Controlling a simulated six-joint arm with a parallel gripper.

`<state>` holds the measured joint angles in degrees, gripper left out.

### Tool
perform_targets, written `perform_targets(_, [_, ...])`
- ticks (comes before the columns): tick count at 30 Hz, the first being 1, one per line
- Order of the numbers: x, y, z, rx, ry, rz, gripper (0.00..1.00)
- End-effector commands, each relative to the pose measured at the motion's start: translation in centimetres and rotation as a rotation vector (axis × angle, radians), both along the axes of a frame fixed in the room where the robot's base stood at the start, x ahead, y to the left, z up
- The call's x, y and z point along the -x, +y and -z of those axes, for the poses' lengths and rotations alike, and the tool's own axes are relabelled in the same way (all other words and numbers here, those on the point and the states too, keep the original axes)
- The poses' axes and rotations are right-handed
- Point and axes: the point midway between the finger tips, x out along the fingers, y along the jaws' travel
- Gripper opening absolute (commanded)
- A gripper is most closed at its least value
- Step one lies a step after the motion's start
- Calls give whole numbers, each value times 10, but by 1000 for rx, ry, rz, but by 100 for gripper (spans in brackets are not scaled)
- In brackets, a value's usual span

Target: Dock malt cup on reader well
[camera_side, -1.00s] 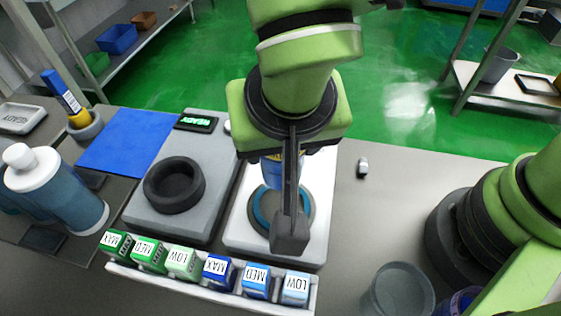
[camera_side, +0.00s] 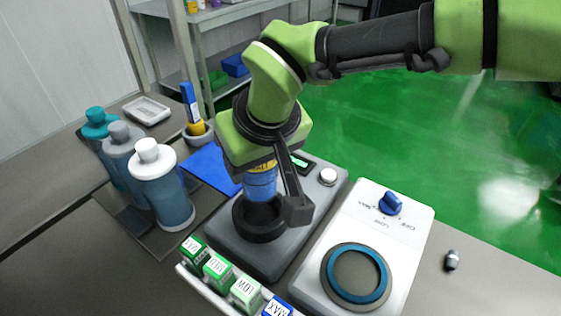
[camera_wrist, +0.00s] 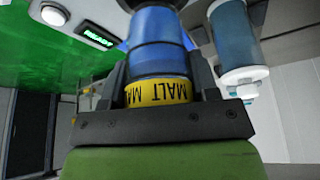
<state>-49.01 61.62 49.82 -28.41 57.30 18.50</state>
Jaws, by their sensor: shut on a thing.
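The reader well is a thick black ring (camera_side: 258,224) on a grey reader (camera_side: 305,216). The cup is upright, with its lower end at the ring's opening. I cannot tell whether it touches the bottom of the well, as the ring's front wall hides that.
A white heater-like unit (camera_side: 410,237) with a blue knob and blue-lined ring stands to the right. Several labelled blocks (camera_side: 217,270) sit in a front rack. Bottles (camera_side: 164,190) stand left. A lit READY display shows in the wrist view (camera_wrist: 95,36). A small metal piece (camera_side: 452,260) lies far right.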

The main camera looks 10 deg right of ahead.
Motion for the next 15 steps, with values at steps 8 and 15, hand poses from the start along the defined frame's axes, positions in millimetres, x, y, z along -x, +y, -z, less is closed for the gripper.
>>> perform_targets(8, [-3,2,13,2,0,-24,25])
perform_targets(15, [-2,2,39,3,1,-23,25])
